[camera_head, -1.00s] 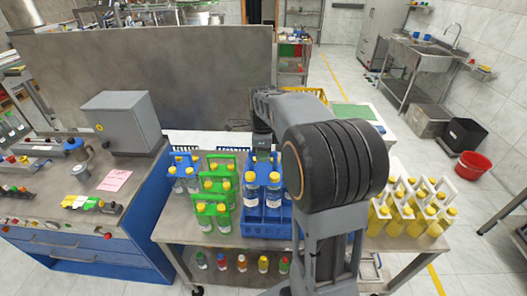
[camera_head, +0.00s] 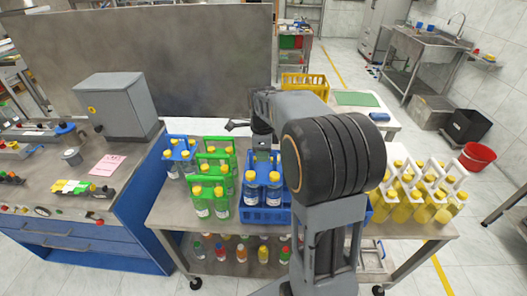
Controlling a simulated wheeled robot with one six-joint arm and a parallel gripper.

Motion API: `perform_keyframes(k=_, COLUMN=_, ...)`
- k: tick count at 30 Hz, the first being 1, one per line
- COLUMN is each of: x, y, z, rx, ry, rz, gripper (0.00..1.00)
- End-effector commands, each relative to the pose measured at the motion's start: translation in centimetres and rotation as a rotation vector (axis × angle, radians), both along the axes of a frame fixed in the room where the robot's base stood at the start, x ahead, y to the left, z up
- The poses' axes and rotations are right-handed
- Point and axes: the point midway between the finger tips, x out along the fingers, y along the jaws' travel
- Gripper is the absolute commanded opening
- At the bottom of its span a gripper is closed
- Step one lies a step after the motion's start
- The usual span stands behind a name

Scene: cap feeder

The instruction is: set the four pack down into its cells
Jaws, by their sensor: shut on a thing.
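The four pack (camera_head: 274,190) has yellow-capped bottles with white labels in a blue carrier; two of its bottles face me. It is at the blue crate (camera_head: 265,216) on the table, with the bottles' lower parts behind the crate's front wall. My gripper (camera_head: 262,153) is above the pack, shut on its carrier at the top. The fingertips are small and partly hidden by the carrier and my arm. The far bottles and the cells under the pack are hidden, so I cannot tell whether it touches the crate floor.
Green packs (camera_head: 222,204) stand close left of the crate, with another blue pack (camera_head: 181,158) behind them. White carriers with yellow bottles (camera_head: 413,205) stand right of my arm. A yellow crate (camera_head: 306,84) is behind. Small bottles stand on the lower shelf.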

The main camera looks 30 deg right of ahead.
Motion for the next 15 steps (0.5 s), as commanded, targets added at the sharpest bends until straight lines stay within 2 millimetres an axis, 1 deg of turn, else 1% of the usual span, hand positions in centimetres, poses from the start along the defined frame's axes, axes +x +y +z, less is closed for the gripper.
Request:
perform_keyframes(k=1, x=0.1, y=0.0, z=-0.7, rx=-0.001, ry=-0.004, rz=0.0, gripper=0.0)
perform_keyframes(k=3, x=0.1, y=0.0, z=-1.3, rx=-0.001, ry=-0.004, rz=0.0, gripper=0.0)
perform_keyframes(k=15, x=0.1, y=0.0, z=-3.9, rx=-0.001, ry=-0.003, rz=0.0, gripper=0.0)
